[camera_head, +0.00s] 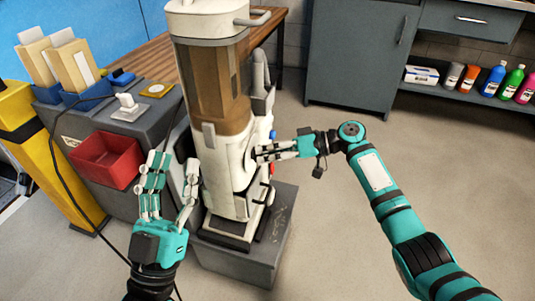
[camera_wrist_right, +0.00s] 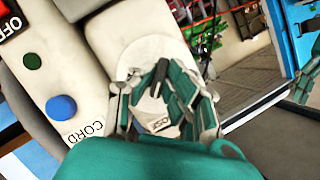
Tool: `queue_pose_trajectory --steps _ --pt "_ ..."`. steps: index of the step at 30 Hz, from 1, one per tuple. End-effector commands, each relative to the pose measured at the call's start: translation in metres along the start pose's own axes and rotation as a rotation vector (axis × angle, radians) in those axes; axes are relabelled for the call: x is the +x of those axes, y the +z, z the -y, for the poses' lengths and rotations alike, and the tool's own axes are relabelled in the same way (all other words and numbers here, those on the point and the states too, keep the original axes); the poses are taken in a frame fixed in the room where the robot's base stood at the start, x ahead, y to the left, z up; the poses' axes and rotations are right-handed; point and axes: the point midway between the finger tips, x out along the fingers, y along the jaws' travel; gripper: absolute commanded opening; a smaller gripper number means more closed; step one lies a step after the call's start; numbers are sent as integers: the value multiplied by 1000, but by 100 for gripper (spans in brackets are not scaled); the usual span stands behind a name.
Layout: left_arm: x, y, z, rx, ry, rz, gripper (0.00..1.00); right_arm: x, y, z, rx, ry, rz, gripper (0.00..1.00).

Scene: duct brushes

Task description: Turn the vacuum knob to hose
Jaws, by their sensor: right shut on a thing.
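The white upright vacuum (camera_head: 220,165) with a brown see-through canister stands on a low grey block. My right gripper (camera_head: 258,153) reaches its right side from the right. In the right wrist view, the right gripper (camera_wrist_right: 165,95) is shut around the knob, which has a dark bar (camera_wrist_right: 161,73) between the fingers. A label partly reading "OSE" (camera_wrist_right: 160,122) shows between the fingers; the rest of the dial is hidden by them. My left gripper (camera_head: 173,172) is open and empty, in front of the vacuum's left side.
The vacuum's side has a blue button (camera_wrist_right: 61,107) by "CORD", a green button (camera_wrist_right: 32,60) and a red "OFF" switch (camera_wrist_right: 10,20). A red bin (camera_head: 105,160) is left of my left gripper. A grey cabinet (camera_head: 362,55) stands behind; the right floor is clear.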

Motion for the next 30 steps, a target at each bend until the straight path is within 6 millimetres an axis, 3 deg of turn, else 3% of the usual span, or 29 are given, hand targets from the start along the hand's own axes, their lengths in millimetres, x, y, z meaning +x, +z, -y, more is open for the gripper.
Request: queue_pose_trajectory --steps 17,18,23,30 --pt "4 -5 -1 0 5 -25 40 2 -1 1 30 -15 -2 0" --pt "4 -5 -1 0 5 -24 40 2 -1 1 30 -15 -2 15" --pt "2 -3 -1 -1 4 -18 40 2 -1 1 29 -15 -1 35" --pt "0 -1 -1 -2 3 -7 40 0 0 0 29 -13 -1 35"
